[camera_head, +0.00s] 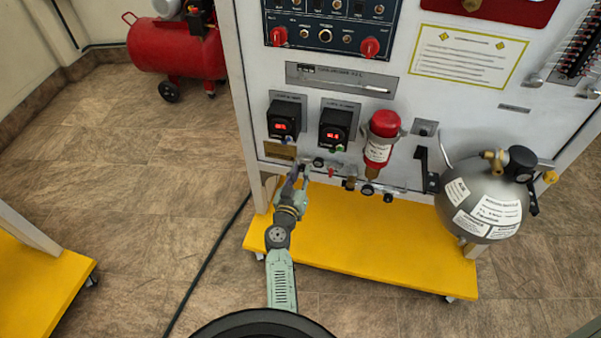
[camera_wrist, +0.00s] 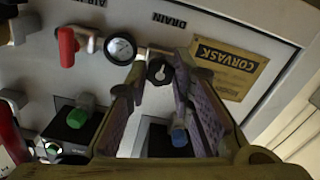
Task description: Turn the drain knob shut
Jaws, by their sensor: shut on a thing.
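The drain knob (camera_wrist: 157,71) is a small black knob with a light mark on its face, below the DRAIN label (camera_wrist: 169,20) in the wrist view. My gripper (camera_wrist: 158,78) has one finger on each side of the knob and is shut on it. In the head view, my gripper (camera_head: 296,174) reaches the lower left edge of the white panel (camera_head: 262,90). The knob cannot be made out there behind my fingers.
Beside the knob are a round gauge (camera_wrist: 120,48) and a red valve handle (camera_wrist: 67,47). A blue knob (camera_wrist: 179,136) and a green knob (camera_wrist: 77,117) are near my fingers. A yellow base shelf (camera_head: 350,245) lies below; a grey tank (camera_head: 465,188) hangs at right.

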